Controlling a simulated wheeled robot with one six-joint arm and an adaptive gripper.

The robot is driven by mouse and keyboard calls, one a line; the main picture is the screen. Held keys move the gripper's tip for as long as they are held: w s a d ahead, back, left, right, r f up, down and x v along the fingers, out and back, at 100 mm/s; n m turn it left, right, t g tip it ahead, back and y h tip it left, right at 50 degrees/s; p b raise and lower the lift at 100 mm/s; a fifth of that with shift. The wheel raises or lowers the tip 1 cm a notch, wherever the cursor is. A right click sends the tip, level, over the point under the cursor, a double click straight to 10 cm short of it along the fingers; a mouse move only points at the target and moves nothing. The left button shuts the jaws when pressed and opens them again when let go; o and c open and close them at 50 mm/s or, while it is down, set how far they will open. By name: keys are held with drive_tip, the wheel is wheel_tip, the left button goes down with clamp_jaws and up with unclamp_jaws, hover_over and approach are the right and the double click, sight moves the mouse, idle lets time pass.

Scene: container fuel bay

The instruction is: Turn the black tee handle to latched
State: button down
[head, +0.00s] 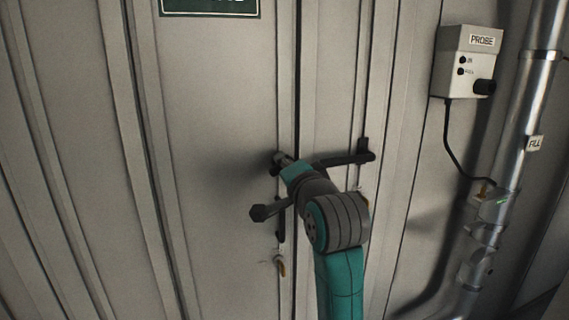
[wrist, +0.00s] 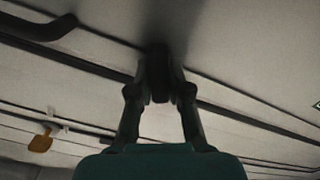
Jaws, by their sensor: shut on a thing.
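The black tee handle (wrist: 158,75) is between the two fingers of my gripper (wrist: 160,90) in the wrist view, and the fingers are closed on it. In the head view my gripper (head: 287,162) reaches the pale door close to the dark vertical seam. There my wrist and fingers cover most of the handle, and only a dark bit (head: 276,160) shows by the fingertips. The handle's exact angle, and whether it is latched, I cannot tell.
A black bar (head: 345,160) runs right from behind my wrist to a bracket. On the right are a PROBE box (head: 468,62) with a cable and a metal pipe (head: 535,90). The left door panels are clear.

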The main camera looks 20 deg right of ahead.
drive_tip(key=m, duration=0.5)
drive_tip(key=shift+a+m, duration=0.1)
drive_tip(key=shift+m, duration=0.2)
idle(0.4)
drive_tip(key=c, duration=1.1)
unclamp_jaws()
drive_tip(key=shift+s, duration=0.1)
drive_tip(key=s, duration=1.2)
drive_tip(key=shift+w, duration=0.1)
